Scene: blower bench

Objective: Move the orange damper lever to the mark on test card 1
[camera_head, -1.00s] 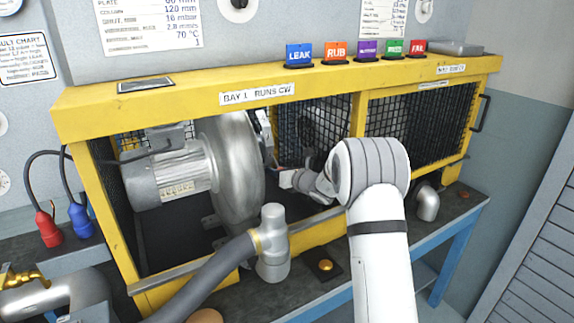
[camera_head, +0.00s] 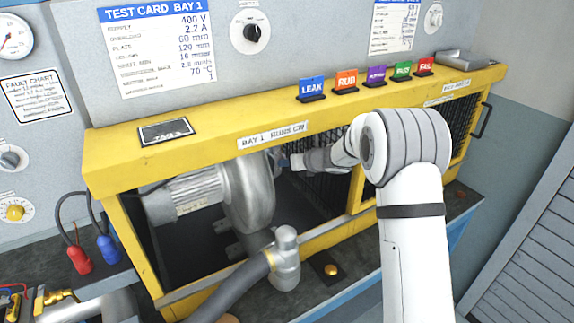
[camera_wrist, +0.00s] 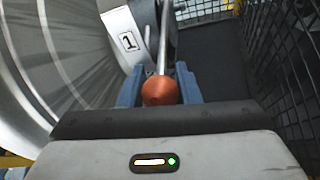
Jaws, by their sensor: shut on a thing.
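In the wrist view, the orange ball knob of the damper lever (camera_wrist: 160,91) sits between the two blue fingers of my gripper (camera_wrist: 158,88), which is shut on it. In the head view, my gripper (camera_head: 283,161) reaches into bay 1 beside the silver blower (camera_head: 250,190); my arm and the frame mostly hide the lever there. Test card bay 1 (camera_head: 155,42) is on the wall at upper left. Its lines include "60 mm"; I cannot make out a lever mark.
The yellow frame (camera_head: 110,165) surrounds the bay, with its top beam above my wrist. Black mesh (camera_wrist: 290,60) stands close on the right in the wrist view. A hose with a grey fitting (camera_head: 285,262) is in front. Coloured tags, including LEAK (camera_head: 312,88), stand on the beam.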

